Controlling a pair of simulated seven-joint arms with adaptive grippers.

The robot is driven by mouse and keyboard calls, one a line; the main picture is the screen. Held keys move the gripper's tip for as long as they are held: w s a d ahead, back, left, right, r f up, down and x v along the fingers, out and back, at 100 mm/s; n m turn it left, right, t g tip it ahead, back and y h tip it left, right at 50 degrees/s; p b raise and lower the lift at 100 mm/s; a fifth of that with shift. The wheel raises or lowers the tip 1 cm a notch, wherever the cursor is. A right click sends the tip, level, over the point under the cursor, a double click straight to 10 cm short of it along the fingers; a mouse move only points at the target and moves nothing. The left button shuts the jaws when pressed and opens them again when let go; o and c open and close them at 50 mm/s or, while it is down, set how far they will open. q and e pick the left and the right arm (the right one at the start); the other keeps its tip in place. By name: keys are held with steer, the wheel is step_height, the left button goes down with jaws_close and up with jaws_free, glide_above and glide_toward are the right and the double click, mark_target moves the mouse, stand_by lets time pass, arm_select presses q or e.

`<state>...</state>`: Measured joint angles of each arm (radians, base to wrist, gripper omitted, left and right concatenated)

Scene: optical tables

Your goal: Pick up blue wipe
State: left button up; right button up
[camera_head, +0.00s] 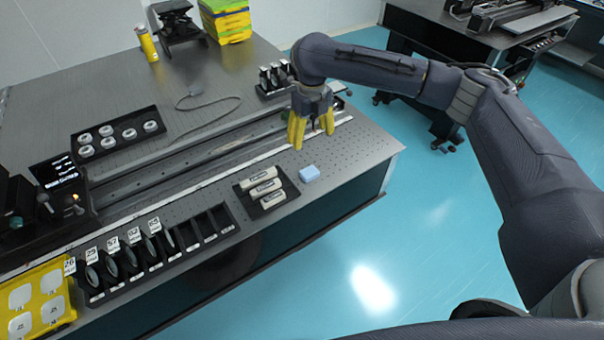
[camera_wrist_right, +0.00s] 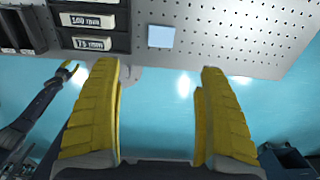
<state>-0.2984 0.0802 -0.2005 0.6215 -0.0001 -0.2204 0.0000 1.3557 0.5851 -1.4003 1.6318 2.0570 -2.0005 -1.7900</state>
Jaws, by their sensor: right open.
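The blue wipe (camera_head: 309,173) is a small light-blue square lying flat near the front edge of the optical table. It also shows in the right wrist view (camera_wrist_right: 161,36), top centre. My right gripper (camera_head: 313,138) has yellow fingers and hangs above the table, behind the wipe in the head view. In the right wrist view its fingers (camera_wrist_right: 160,70) are spread wide with nothing between them, and the wipe lies beyond the gap.
A black tray (camera_head: 243,195) with white labelled blocks sits just left of the wipe. A black rack (camera_head: 145,280) of lenses runs along the front edge. A rail (camera_head: 210,150) crosses the table behind. Bare perforated tabletop (camera_head: 350,155) lies to the right of the wipe.

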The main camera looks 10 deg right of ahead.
mark_target(310, 172)
step_height(310, 172, down, 16)
steer(key=shift+w+f, duration=0.15)
steer(key=shift+f, duration=0.05)
stand_by(0.7)
steer(key=c, duration=0.9)
steer(key=shift+o, duration=0.2)
